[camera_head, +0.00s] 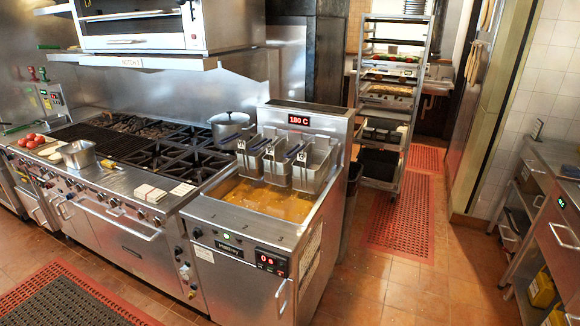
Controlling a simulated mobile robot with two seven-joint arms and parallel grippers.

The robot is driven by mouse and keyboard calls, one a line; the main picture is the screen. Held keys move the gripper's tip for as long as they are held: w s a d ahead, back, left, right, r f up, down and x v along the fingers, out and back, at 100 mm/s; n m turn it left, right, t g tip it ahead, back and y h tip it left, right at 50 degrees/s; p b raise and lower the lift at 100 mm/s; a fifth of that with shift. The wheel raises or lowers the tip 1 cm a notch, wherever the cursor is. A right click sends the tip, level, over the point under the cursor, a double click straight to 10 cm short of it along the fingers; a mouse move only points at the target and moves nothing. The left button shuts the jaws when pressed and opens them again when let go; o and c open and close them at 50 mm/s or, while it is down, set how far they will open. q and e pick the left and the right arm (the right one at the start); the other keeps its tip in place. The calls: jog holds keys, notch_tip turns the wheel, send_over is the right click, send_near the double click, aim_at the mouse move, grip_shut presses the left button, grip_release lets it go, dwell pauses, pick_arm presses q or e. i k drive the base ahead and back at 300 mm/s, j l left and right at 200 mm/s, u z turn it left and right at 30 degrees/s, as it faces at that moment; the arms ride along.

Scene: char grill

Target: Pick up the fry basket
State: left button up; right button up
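Several metal fry baskets hang side by side on the back of the deep fryer (252,250), above its amber oil (268,198). The left fry basket (250,163), the middle fry basket (277,168) and the right fry basket (312,172) have dark handles that point forward and left, with small labels near the front. The fryer's back panel shows a red "180 C" display. Neither of my grippers shows in the head view.
A stove with black grates (165,152) and a lidded pot (229,125) adjoins the fryer on the left. A tall tray rack (388,115) stands behind right. A counter (556,185) lines the right side. Red mats (405,215) cover part of the open floor between.

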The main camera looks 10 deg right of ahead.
aim_at(313, 166)
jog(key=i+l+u, duration=0.15)
jog(key=l+u, duration=0.3)
jog(key=i+l+u, duration=0.15)
jog(key=l+u, duration=0.7)
jog(key=l, duration=1.7)
